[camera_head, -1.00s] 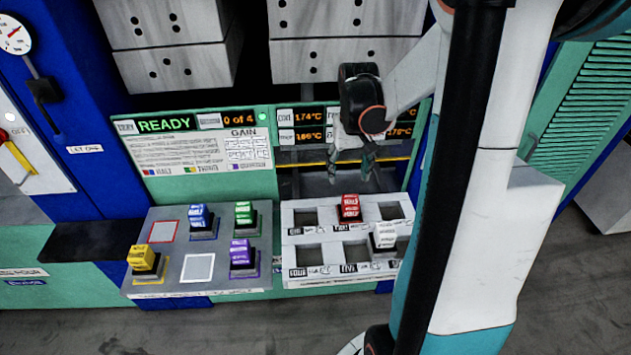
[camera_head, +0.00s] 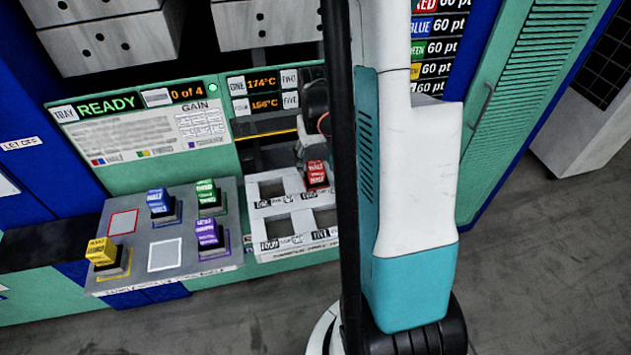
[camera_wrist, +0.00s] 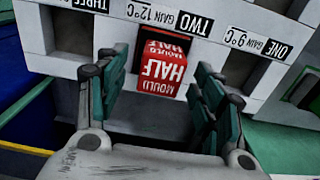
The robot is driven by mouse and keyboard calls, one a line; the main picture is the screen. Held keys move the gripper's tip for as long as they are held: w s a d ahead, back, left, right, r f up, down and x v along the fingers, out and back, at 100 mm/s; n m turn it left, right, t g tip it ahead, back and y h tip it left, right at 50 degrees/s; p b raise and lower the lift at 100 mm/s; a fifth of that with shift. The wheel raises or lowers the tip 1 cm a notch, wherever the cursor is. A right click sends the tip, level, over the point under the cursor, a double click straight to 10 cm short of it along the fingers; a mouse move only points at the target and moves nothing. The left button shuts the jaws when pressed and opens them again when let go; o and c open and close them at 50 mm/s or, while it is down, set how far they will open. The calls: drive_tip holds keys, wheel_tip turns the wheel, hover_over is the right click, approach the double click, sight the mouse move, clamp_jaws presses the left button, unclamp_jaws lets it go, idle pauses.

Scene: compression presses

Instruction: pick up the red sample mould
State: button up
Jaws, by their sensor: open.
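The red sample mould (camera_head: 316,173), marked "MOULD HALF", sits in a slot in the back row of the white slotted rack (camera_head: 283,215). In the wrist view the red mould (camera_wrist: 160,65) is upright in the slot labelled TWO, its lettering upside down. My gripper (camera_wrist: 158,92) is open, with one finger on each side of the mould's near end. I see gaps between the fingers and the mould.
Yellow (camera_head: 103,253), blue (camera_head: 160,203), green (camera_head: 207,195) and purple (camera_head: 209,235) moulds stand on the grey tray (camera_head: 137,279) to the left. Empty rack slots flank the red mould. The press front (camera_head: 140,150) rises behind. My arm hides the rack's right side.

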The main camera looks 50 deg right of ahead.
wheel_tip(320, 180, down, 4)
drive_tip(key=shift+r+b, duration=0.15)
drive_tip(key=shift+b, duration=0.35)
drive_tip(key=shift+r, duration=0.1)
clamp_jaws()
